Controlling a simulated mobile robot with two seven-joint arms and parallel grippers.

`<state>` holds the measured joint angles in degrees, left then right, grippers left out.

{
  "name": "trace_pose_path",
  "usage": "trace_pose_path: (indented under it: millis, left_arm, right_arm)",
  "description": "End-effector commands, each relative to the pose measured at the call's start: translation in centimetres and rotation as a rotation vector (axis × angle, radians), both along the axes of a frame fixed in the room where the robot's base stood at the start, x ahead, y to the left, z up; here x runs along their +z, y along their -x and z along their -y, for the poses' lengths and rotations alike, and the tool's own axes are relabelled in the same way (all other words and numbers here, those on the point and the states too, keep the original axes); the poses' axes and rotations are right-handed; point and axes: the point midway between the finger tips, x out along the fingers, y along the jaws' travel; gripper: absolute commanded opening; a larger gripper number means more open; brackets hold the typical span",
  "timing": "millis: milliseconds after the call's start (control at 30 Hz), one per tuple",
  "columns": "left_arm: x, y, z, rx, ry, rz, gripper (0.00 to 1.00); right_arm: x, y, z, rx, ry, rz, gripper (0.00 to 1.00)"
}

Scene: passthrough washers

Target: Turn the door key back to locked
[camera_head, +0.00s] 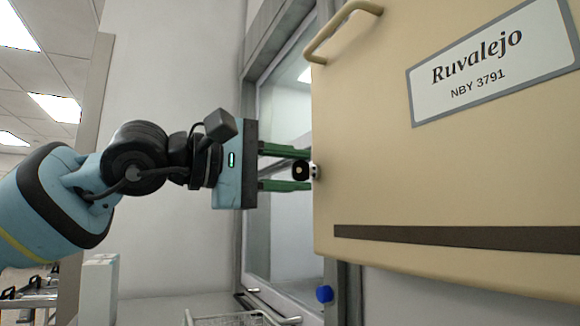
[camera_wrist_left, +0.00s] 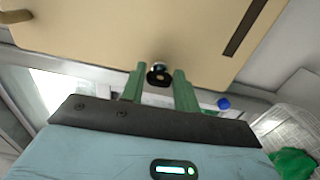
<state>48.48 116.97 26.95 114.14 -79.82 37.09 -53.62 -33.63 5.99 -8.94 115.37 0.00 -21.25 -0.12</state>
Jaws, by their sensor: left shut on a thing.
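The door key (camera_head: 300,171) is a small dark piece with a round hole, set in a pale lock at the left edge of the beige door (camera_head: 450,190). My left gripper (camera_head: 306,168) comes in from the left with its two green fingers, one above and one below the key, and is shut on it. In the left wrist view the dark key (camera_wrist_left: 159,77) sits between the green fingertips, against the beige door (camera_wrist_left: 160,25). The exact contact of the fingers on the key is hard to see. My right gripper is in neither view.
The door carries a handle (camera_head: 343,30), a "Ruvalejo NBY 3791" plate (camera_head: 492,60) and a dark strip (camera_head: 455,239). A window frame (camera_head: 262,160) stands behind the fingers. A blue knob (camera_head: 324,294) and a wire basket (camera_head: 228,319) are below.

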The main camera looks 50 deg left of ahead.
Motion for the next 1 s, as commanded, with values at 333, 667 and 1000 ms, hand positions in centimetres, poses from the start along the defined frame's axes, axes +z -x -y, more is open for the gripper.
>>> trace_pose_path:
  millis: [333, 667, 1000]
  left_arm:
    - [0.00, -0.01, -0.03, 0.001, -0.044, 0.014, 0.08]
    - [0.00, -0.01, -0.02, 0.001, -0.044, 0.014, 0.36]
    - [-0.01, 0.00, -0.01, 0.000, -0.042, 0.013, 0.53]
  right_arm:
    - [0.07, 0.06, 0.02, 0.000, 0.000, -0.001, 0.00]
    - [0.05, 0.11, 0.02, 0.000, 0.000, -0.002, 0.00]
    - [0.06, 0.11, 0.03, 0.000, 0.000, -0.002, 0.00]
